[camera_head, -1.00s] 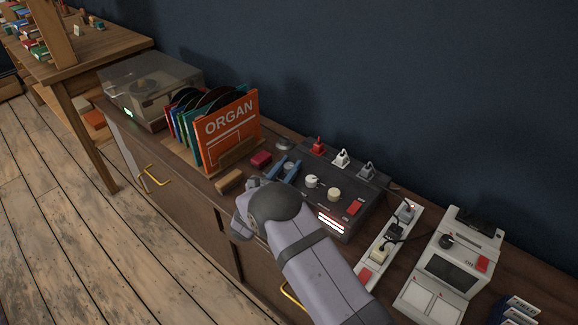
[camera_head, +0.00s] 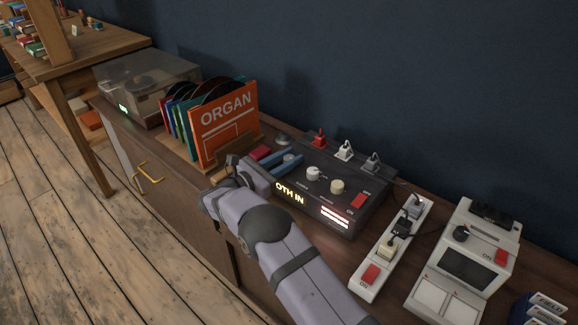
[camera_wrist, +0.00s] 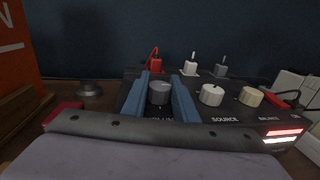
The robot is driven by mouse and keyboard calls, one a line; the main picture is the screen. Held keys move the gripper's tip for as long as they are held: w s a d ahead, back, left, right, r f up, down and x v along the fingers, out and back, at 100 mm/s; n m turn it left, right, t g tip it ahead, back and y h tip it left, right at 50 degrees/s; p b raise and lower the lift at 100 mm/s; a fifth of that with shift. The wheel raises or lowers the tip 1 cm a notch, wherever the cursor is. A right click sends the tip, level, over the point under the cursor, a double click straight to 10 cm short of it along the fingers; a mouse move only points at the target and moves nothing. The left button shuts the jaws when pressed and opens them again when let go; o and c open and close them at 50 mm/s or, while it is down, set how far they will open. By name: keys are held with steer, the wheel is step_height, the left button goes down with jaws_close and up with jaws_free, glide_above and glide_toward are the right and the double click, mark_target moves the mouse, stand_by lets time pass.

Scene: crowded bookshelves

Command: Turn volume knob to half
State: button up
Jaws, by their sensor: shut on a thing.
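The volume knob (camera_wrist: 159,93) is grey and round, on the left of the dark amplifier (camera_head: 352,215). In the wrist view it sits between the two blue fingers of my gripper (camera_wrist: 161,80), which are shut on it from its left and right sides. Its label is partly hidden by my wrist, and I cannot make out where its pointer stands. In the head view my gripper (camera_head: 286,161) reaches the amplifier's left end from the front, and the knob is hardly visible between the fingers.
The source knob (camera_wrist: 211,95) and the balance knob (camera_wrist: 251,96) stand right of the volume knob. Plugs rise behind the amplifier, including a red plug (camera_head: 319,138). A power strip (camera_head: 375,270) lies to the right. A record rack with an orange sleeve (camera_head: 225,125) stands left.

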mark_target(285, 160)
steer(key=shift+r, duration=0.1)
steer(key=o, duration=1.1)
steer(key=shift+c, duration=0.2)
steer(key=shift+s+a, duration=0.1)
steer(key=shift+b+v, duration=0.3)
steer(key=shift+v, duration=3.25)
